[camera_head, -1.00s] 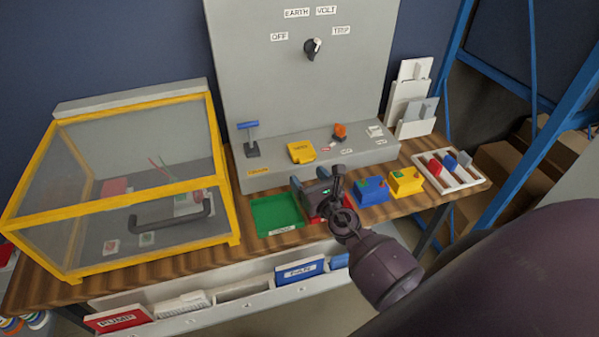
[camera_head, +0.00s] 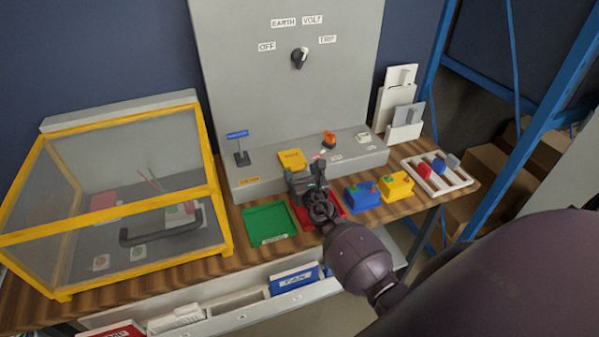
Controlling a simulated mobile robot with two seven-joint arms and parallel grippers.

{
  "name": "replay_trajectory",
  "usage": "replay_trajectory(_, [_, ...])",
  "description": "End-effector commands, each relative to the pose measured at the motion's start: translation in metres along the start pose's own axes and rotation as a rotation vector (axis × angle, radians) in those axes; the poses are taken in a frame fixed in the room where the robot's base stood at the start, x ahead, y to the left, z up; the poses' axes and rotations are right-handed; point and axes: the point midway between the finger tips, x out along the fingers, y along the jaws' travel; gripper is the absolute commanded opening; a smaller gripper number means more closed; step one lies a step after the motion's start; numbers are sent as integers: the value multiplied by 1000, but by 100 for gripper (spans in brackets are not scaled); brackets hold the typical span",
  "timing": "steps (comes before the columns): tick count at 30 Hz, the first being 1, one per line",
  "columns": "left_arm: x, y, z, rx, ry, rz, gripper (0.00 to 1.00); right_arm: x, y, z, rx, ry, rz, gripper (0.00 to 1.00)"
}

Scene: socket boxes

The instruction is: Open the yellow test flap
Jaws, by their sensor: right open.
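The yellow test flap (camera_head: 291,159) lies on the sloped front ledge of the grey panel (camera_head: 235,70), to the right of the blue lever. It looks closed, and its lower right edge is close to my gripper. My right gripper (camera_head: 311,172) is open just below and to the right of the flap, with its wrist over the red tray. I cannot tell whether a finger touches the flap. My left gripper is not in view.
A green tray (camera_head: 268,222), a red tray (camera_head: 334,209), blue box (camera_head: 361,197) and yellow box (camera_head: 396,187) sit in front. A yellow-framed clear case (camera_head: 107,204) stands left.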

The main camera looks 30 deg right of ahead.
Motion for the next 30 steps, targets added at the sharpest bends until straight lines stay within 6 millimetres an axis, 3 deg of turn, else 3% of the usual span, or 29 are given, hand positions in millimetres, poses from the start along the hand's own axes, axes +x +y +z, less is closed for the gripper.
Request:
replay_trajectory(6, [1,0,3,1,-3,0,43,12,0,0,-1,0,0,72])
replay_trajectory(14, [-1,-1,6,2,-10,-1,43,12,0,0,0,0,0,72])
replay_trajectory(27, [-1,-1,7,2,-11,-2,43,12,0,0,0,0,0,8])
replay_trajectory(30, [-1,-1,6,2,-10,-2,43,12,0,0,0,0,0,4])
